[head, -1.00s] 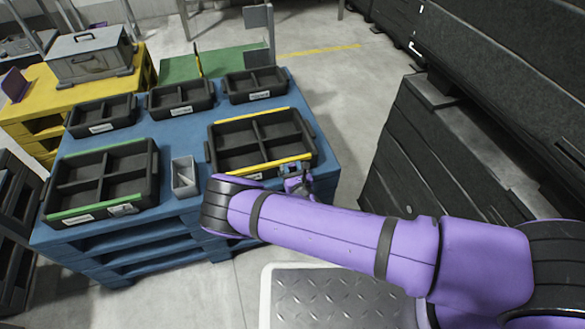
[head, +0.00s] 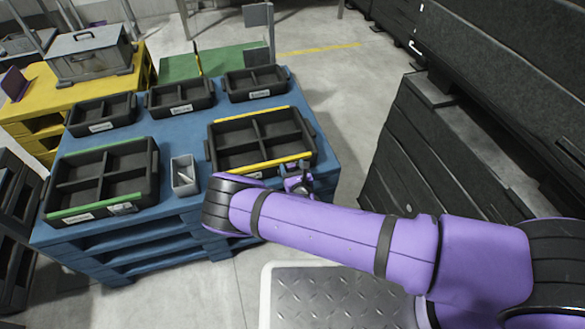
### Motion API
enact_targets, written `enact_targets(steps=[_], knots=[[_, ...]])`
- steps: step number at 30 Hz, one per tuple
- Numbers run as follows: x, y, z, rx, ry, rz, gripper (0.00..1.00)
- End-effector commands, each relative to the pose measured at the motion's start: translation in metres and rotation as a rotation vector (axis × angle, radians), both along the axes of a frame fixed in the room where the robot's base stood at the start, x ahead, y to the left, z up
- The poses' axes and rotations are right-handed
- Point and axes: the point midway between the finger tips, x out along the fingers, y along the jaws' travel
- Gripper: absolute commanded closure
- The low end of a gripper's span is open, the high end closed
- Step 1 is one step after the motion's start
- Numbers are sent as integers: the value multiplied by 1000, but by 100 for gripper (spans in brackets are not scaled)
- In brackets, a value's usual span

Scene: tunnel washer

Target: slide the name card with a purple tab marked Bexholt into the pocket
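My gripper (head: 298,184) is small and dark at the front right corner of a black divided tray with yellow edge strips (head: 262,166). My purple arm covers part of that tray's front. I cannot tell whether the gripper is open or shut, or whether it holds anything. No card with a purple tab can be made out. A black divided tray with green edge strips (head: 150,180) stands at the left; its front bears a white label (head: 77,218) and a small pale holder (head: 123,208). Any pocket on the yellow-edged tray's front is hidden or too small to tell.
The trays stand on a blue pallet stack (head: 185,138). A narrow grey bin (head: 184,175) stands between the two large trays. Several small labelled trays (head: 181,96) line the back. Tall dark crates (head: 445,150) rise at the right, with clear floor between.

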Motion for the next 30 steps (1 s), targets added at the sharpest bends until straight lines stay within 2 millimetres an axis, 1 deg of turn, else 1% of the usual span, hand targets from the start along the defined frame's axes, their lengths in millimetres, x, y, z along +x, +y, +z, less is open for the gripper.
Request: enact_targets(steps=[8,11,14,24,27,30], knots=[[-1,0,0,0,0,0,33],[-6,-1,0,0,0,0,33],[-17,-5,0,-2,2,-1,33],[-77,-22,4,-2,1,0,33],[-90,-26,4,-2,2,0,33],[-98,-28,5,-1,0,0,33]])
